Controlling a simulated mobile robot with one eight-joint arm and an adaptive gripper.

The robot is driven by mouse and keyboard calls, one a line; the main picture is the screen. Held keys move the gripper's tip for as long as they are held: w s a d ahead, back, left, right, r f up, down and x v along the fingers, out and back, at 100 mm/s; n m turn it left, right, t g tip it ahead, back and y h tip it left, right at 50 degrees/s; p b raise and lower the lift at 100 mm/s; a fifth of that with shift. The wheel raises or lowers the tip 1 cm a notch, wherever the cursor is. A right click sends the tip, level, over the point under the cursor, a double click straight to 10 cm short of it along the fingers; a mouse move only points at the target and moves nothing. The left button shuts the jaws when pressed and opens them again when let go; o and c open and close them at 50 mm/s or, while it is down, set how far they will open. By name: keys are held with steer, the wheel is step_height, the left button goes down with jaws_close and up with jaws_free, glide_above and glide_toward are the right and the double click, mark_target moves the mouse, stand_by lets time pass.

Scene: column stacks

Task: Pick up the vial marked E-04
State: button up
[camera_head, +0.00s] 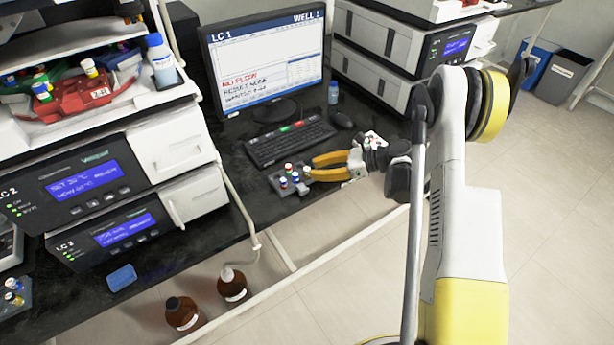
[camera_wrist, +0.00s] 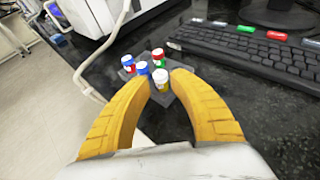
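A small grey rack (camera_wrist: 181,90) on the black bench holds several capped vials; their markings are too small to read, so I cannot tell which is E-04. In the wrist view a white-capped vial with a yellowish body (camera_wrist: 161,80) is nearest my gripper (camera_wrist: 159,79). In the head view my gripper (camera_head: 310,168) is at the rack's right side.
A keyboard (camera_head: 290,142) and mouse (camera_head: 340,120) lie behind the rack, before a monitor (camera_head: 265,60). A pale tube (camera_head: 240,205) runs left of the rack. Other vials sit in a red tray (camera_head: 75,100) and at the lower left (camera_head: 13,290). Brown bottles (camera_head: 232,283) stand below the bench edge.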

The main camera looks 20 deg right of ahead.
mark_target(309, 169)
steer(key=b+x, duration=0.1)
steer(key=x, duration=0.2)
steer(key=shift+w+a+f, duration=0.1)
steer(key=shift+a+f, duration=0.05)
steer(key=shift+a, duration=0.1)
steer(key=c, duration=0.5)
steer(key=shift+c, duration=0.2)
